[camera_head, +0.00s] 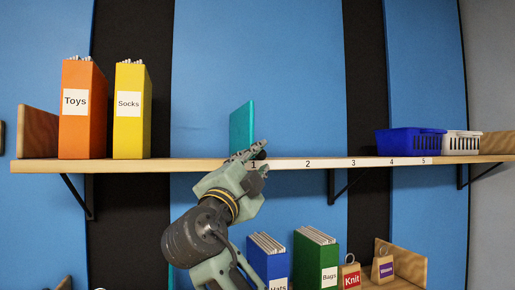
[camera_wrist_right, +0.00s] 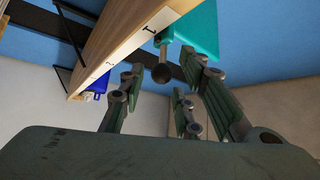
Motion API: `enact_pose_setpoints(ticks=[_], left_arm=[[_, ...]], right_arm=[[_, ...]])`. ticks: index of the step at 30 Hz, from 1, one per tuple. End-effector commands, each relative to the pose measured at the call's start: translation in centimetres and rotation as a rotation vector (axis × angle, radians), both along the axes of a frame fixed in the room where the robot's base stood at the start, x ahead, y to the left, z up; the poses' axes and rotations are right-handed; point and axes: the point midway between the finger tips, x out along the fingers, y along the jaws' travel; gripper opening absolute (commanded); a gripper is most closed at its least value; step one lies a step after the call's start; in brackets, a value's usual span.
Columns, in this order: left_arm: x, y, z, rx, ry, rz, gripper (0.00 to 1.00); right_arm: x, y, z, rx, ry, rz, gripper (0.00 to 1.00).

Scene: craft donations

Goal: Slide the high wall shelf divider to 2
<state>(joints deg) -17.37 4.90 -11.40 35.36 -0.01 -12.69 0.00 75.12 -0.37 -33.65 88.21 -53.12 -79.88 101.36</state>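The teal divider (camera_head: 242,127) stands upright on the high wall shelf (camera_head: 190,165), at the mark 1 on the number strip (camera_head: 330,163). The mark 2 is to its right. In the right wrist view the teal divider (camera_wrist_right: 197,32) has a dark round knob (camera_wrist_right: 161,73) below it, at the shelf's front edge. My right gripper (camera_head: 256,153) is at the shelf edge in front of the divider and hides its lower part. In the wrist view its fingers are spread, with the knob between them and gaps visible. My left gripper is not clearly in view.
Orange Toys (camera_head: 82,115) and yellow Socks (camera_head: 131,112) binders stand left on the shelf. Blue (camera_head: 408,142) and white (camera_head: 461,144) baskets sit right. The shelf between divider and baskets is clear. Below are the blue Hats (camera_head: 267,265) and green Bags (camera_head: 315,260) binders.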

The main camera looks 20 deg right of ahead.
Motion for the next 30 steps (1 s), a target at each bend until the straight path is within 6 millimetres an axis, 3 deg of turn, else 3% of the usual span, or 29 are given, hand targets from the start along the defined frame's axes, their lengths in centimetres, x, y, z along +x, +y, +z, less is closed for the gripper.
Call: enact_pose_setpoints(ticks=[3,7,15,19,30], left_arm=[[-1.4,-1.0,1.6,-0.011,0.02,0.002,0.4],[-1.5,-1.4,2.4,-0.015,0.02,0.002,0.4],[1.4,-0.7,2.8,-0.009,-0.023,-0.001,0.4],[1.8,-0.6,2.8,-0.008,-0.028,0.0,0.4],[0.2,-0.5,2.6,-0.006,-0.003,0.001,0.4]], right_arm=[[1.5,-1.2,1.3,-0.003,0.002,-0.004,0.31],[2.6,-2.0,1.7,-0.003,0.003,-0.002,0.31],[3.3,-2.4,1.7,-0.002,0.003,0.001,0.31],[3.2,-2.4,1.6,-0.002,0.003,0.001,0.3],[3.3,-2.5,1.5,-0.002,0.006,-0.001,0.0]])
